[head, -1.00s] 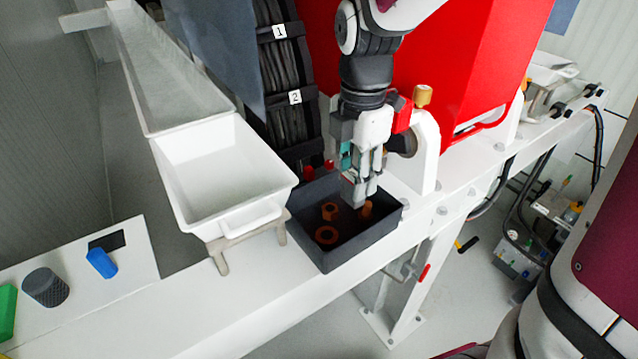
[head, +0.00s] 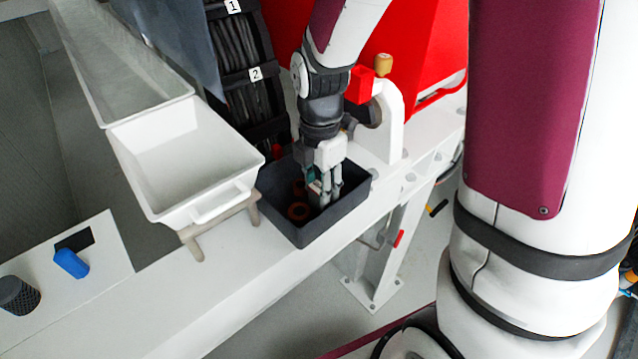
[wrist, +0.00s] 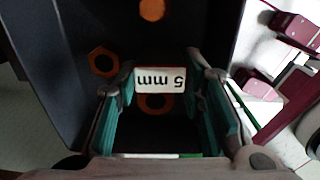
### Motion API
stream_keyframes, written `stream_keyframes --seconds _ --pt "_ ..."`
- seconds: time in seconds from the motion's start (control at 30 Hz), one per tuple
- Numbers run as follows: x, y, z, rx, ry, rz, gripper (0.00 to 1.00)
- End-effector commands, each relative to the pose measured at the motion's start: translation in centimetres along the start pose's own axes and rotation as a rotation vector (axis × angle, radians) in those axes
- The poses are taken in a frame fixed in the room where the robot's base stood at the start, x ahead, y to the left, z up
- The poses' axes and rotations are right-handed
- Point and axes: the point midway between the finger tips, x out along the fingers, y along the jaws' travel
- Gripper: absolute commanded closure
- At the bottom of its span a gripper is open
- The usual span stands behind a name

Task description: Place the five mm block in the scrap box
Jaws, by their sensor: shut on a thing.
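The scrap box appears to be the dark grey open box (head: 323,228) on the white beam, with orange rings and nuts inside. My gripper (head: 325,203) points down with its fingers inside this box, below the rim. In the wrist view my gripper (wrist: 165,95) is shut on the five mm block (wrist: 160,80), whose white "5 mm" face shows upside down between the teal finger pads. The rest of the block is hard to make out. In the head view my fingers hide it. Whether it touches the box floor cannot be told.
A white tray (head: 185,160) on a small stand is left of the box, below a long white trough (head: 120,60). A blue block (head: 71,263) and a dark cylinder (head: 18,296) lie at lower left. A white bracket (head: 392,120) and red housing stand behind.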

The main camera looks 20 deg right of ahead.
Motion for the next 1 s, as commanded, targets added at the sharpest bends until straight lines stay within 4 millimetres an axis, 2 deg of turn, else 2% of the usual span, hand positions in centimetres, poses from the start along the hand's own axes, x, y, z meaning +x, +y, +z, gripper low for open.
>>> stream_keyframes --seconds 0.23,0.27,0.3,0.67,0.77,1.0 --pt "0.3 0.0 0.0 0.0 0.0 0.0 0.92" --pt "0.3 0.0 0.0 -0.001 0.0 0.0 0.57" --pt "0.3 0.0 0.0 -0.001 0.0 0.0 0.56" --pt "-0.2 0.0 0.0 0.0 -0.001 0.002 0.56" --pt "-1.3 0.1 0.0 -0.001 -0.001 0.004 0.56" --pt "-6.1 0.2 0.1 -0.001 -0.003 0.007 0.56"
